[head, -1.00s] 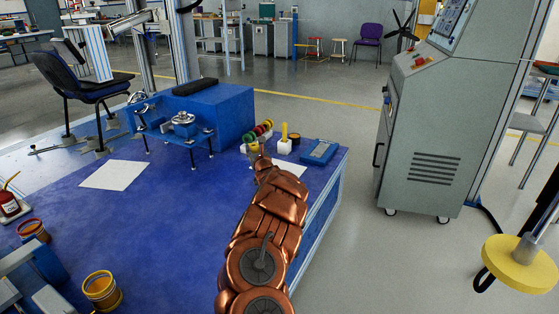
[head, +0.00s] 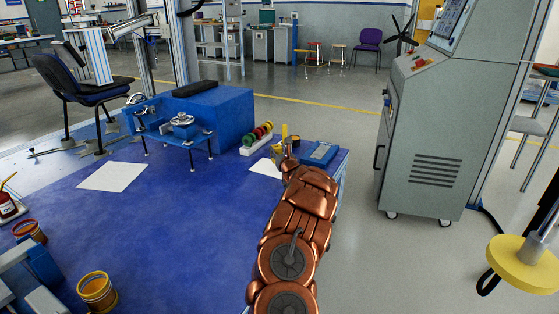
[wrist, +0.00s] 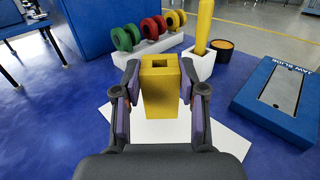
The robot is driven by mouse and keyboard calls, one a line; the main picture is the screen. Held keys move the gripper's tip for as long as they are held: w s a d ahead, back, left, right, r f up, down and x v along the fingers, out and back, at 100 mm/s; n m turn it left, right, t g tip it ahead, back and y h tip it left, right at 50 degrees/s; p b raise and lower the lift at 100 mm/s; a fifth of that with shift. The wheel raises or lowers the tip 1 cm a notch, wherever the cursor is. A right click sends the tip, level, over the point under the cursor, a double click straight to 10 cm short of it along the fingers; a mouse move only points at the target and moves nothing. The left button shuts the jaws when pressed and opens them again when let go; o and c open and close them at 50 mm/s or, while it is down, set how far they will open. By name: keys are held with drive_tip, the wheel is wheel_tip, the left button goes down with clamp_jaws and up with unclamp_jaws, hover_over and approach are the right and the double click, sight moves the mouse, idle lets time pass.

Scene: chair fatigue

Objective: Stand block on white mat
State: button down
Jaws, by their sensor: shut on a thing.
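A yellow block (wrist: 160,95) with a square hole in its top stands upright between the fingers of my gripper (wrist: 159,78) in the wrist view. The gripper is shut on it from both sides. A white mat (wrist: 215,140) lies under and around the block's lower end in that view; I cannot tell whether the block touches it. In the head view my gripper (head: 283,158) is over the right part of the blue bench, beside the mat (head: 264,168). The block cannot be made out clearly there.
Behind the mat are a white rack with green, red and yellow rolls (wrist: 147,35), a white holder with a yellow post (wrist: 203,30) and a dark cup (wrist: 221,48). A blue case (wrist: 280,98) lies right. Another white sheet (head: 112,177) lies left.

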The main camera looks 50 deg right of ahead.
drive_tip(key=shift+s+d, duration=0.25)
drive_tip(key=shift+d, duration=0.05)
drive_tip(key=shift+w+a+f+b, duration=0.1)
drive_tip(key=shift+f+b, duration=0.8)
drive_tip(key=shift+f, duration=0.8)
drive_tip(key=shift+f, duration=0.15)
drive_tip(key=c, duration=0.7)
unclamp_jaws()
drive_tip(key=shift+o, duration=0.2)
